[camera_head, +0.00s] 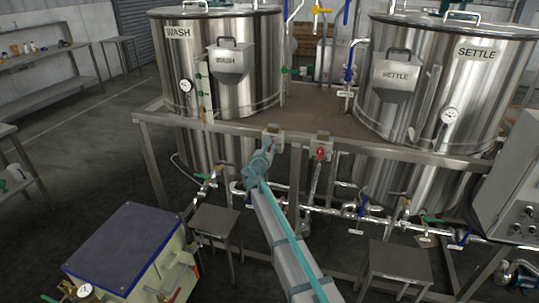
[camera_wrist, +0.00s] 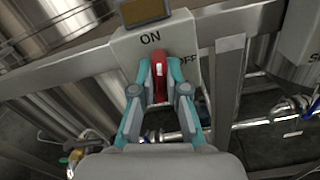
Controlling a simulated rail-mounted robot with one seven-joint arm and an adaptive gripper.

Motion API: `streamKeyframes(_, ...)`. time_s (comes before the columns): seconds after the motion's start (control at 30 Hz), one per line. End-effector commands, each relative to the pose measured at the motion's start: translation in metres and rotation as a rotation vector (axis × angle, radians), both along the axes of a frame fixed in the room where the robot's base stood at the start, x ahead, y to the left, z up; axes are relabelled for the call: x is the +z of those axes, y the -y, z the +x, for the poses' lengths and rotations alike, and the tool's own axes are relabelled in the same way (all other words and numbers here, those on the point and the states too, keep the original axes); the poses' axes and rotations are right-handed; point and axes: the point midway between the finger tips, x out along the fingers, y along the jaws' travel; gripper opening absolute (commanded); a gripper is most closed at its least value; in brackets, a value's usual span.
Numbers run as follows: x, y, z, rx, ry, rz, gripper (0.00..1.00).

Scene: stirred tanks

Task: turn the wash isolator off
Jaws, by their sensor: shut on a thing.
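The wash isolator is a pale box (camera_wrist: 130,45) on the steel frame rail in the wrist view, marked ON above and OFF to the right. Its red handle (camera_wrist: 159,58) points up toward ON. My gripper (camera_wrist: 160,68) is shut on the red handle, with a teal finger on each side. In the head view my gripper (camera_head: 266,150) reaches the left box (camera_head: 273,133) on the rail below the WASH tank (camera_head: 180,70); the handle is hidden there.
A second box (camera_head: 322,138) with a red handle is on the rail to the right. The SETTLE tank (camera_head: 485,90) stands further right. Pipes with coloured valves run below the rail (camera_head: 400,155). Stools (camera_head: 215,220) and a cream-sided machine (camera_head: 125,245) stand in front.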

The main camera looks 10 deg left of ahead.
Motion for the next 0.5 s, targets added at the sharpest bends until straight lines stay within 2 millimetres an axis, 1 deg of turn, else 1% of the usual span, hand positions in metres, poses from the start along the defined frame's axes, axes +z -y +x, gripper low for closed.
streamKeyframes(0.03,-0.0087,0.0005,-0.0001,0.000,0.010,0.042,0.00)
streamKeyframes(0.5,-0.0093,0.0024,-0.0002,0.000,0.090,0.482,0.00)
